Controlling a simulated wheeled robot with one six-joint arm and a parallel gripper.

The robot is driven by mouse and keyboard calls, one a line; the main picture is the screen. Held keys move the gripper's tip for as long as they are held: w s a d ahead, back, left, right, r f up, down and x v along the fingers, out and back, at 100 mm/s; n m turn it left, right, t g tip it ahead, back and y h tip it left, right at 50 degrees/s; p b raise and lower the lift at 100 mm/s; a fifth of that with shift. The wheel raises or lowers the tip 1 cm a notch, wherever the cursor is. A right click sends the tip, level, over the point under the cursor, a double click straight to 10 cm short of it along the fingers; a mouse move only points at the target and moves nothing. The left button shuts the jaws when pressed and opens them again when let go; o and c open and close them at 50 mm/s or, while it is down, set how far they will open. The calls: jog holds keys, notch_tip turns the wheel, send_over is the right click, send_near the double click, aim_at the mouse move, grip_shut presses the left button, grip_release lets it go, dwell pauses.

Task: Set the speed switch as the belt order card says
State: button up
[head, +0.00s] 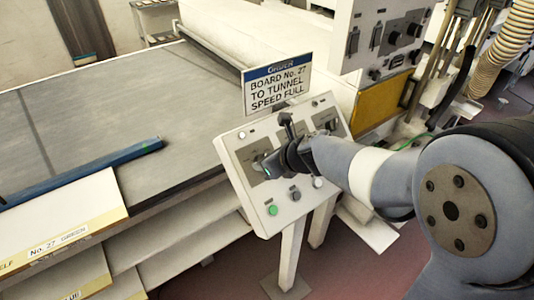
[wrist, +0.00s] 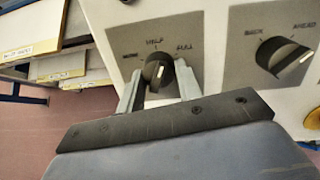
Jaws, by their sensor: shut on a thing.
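The order card (head: 277,88) stands behind the control panel and reads "BOARD No. 27 TO TUNNEL SPEED FULL". The sloping panel (head: 247,203) carries the speed switch (wrist: 158,71), a black knob with a white mark. In the wrist view its labels include HALF above and FULL at upper right; the left label is blurred. The white mark leans slightly right of upright, seemingly between HALF and FULL. My gripper (wrist: 158,88) is shut on the knob, one finger on each side. In the head view my gripper (head: 272,166) hides the switch.
A second knob (wrist: 285,60), marked BACK and AHEAD, sits right of the switch. A green button (head: 272,210) is low on the panel. A wide grey belt (head: 100,100) lies left, with a blue board (head: 80,170) at its front. Labelled shelves (head: 75,225) stand below.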

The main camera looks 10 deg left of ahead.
jog(key=m+p, duration=0.3)
jog(key=m, duration=0.3)
jog(key=shift+s+m+t, duration=0.15)
jog(key=shift+m+t, duration=0.15)
jog(key=shift+m, duration=0.1)
dwell(0.3)
jog(key=o, duration=1)
jog(key=shift+c, duration=0.2)
jog(key=p+v, duration=0.2)
jog(key=v, duration=0.8)
jog(key=shift+s+d+r, duration=0.15)
jog(key=shift+r, duration=0.05)
